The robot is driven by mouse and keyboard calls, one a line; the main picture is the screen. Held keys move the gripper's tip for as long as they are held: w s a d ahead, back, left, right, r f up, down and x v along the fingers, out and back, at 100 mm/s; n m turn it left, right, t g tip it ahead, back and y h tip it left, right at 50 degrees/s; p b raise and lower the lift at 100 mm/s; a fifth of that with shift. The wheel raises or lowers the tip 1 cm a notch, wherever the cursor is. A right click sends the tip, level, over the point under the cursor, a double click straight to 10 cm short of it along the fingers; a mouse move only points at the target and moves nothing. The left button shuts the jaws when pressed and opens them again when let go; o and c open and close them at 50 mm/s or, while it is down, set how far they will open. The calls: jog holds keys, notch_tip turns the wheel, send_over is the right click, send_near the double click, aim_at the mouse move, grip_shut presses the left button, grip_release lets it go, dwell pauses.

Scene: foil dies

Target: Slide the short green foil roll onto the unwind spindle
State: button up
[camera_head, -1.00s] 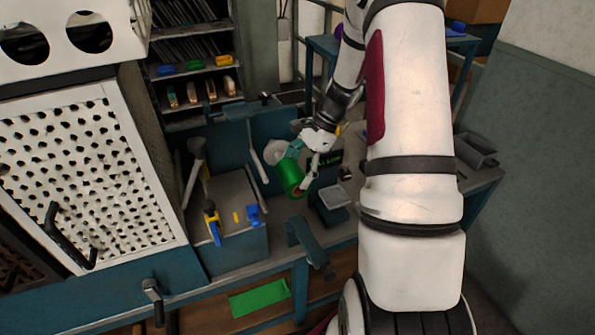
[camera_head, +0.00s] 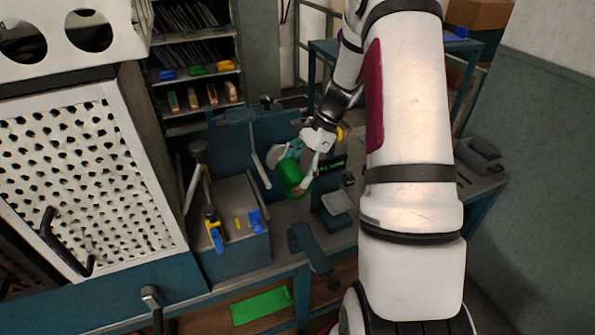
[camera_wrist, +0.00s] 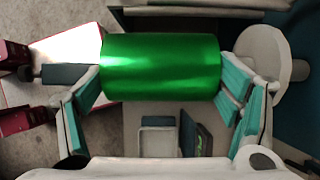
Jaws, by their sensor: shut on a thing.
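The short green foil roll (camera_head: 291,178) is held in my gripper (camera_head: 307,165) above the bench. In the wrist view the roll (camera_wrist: 160,66) lies crosswise between the two teal-padded fingers of my gripper (camera_wrist: 161,88), one at each end. A pale round disc with a hub (camera_wrist: 262,62) stands beyond the right finger; it may be the unwind spindle's flange. It also shows as a pale disc (camera_head: 275,153) behind the roll in the head view. The roll is apart from the disc in the wrist view. No spindle shaft can be made out clearly.
A small pale-topped stand (camera_head: 337,201) and a dark display with green text (camera_head: 332,164) are close by the roll. A grey tray (camera_head: 480,155) lies at the right. A perforated white panel (camera_head: 85,180) stands at the left. A green sheet (camera_head: 261,305) lies on the lower shelf.

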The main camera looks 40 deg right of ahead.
jog(key=shift+w+d+b, duration=0.2)
jog(key=shift+w+b, duration=0.25)
jog(key=shift+w, duration=0.25)
jog(key=shift+w+d+b, duration=0.2)
jog(key=shift+w+b, duration=0.2)
jog(key=shift+w, duration=0.3)
jog(key=shift+s, duration=0.15)
jog(key=s+a+p, duration=0.3)
jog(key=s+p, duration=0.4)
jog(key=s, duration=0.5)
jog(key=shift+a, duration=0.25)
dwell(1.9)
jog(key=shift+w+d+b, duration=0.25)
jog(key=shift+w+b, duration=0.25)
jog(key=shift+w, duration=0.4)
jog(key=shift+w+d+b, duration=0.25)
jog(key=shift+w+b, duration=0.25)
jog(key=shift+w, duration=0.4)
dwell(1.3)
